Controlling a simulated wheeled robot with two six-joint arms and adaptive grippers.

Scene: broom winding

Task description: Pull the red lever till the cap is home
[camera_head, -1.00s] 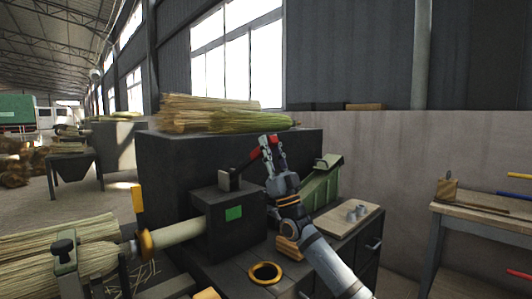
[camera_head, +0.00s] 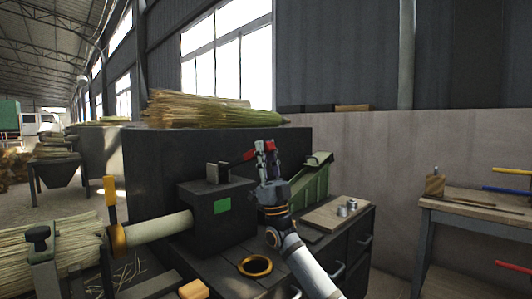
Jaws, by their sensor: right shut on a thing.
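The red lever (camera_head: 249,155) has a dark arm rising to the right from a pivot on top of the dark machine box (camera_head: 215,233). My right gripper (camera_head: 266,149) is shut on the lever's red end, above and right of the box. Its fingers hide part of the grip. A pale cylinder (camera_head: 160,228) runs from the box's left side to an orange ring (camera_head: 118,241) by the straw bundle (camera_head: 75,242). I cannot tell for sure which part is the cap. My left gripper is not in view.
A gold-rimmed round opening (camera_head: 255,266) lies in the dark bench top. A green chute (camera_head: 312,185) and a board (camera_head: 335,214) with small metal cylinders stand right of my arm. A wooden table (camera_head: 485,212) with tools is at far right.

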